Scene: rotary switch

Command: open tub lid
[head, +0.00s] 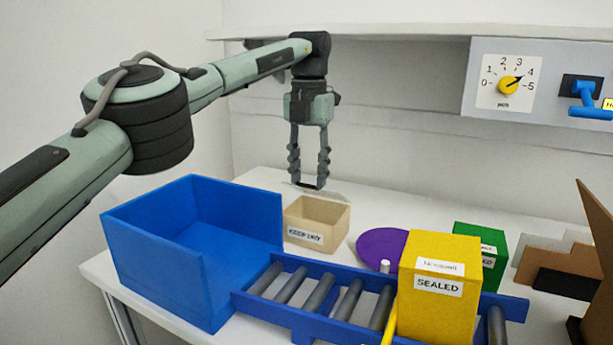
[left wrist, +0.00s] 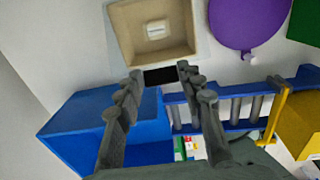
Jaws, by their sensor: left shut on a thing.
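The tub (head: 317,215) is a beige box with a KEEP DRY label, behind the roller conveyor. Its top is open to view, and in the left wrist view the tub (left wrist: 128,38) shows a small pale block inside. My left gripper (head: 308,184) points down above the tub's back part. Its fingers are shut on a small dark tab (left wrist: 160,76), which bridges the fingertips in the left wrist view. A faint pale sheet by the fingertips seems to be a clear lid joined to the tab; its outline is hard to make out. My right gripper is out of view.
A blue bin (head: 150,262) stands left of the tub. The blue-framed conveyor (head: 312,322) carries a yellow SEALED box (head: 436,312). A purple disc (head: 376,246) and a green box (head: 493,240) lie to the right. A dial panel (head: 460,90) hangs on the wall.

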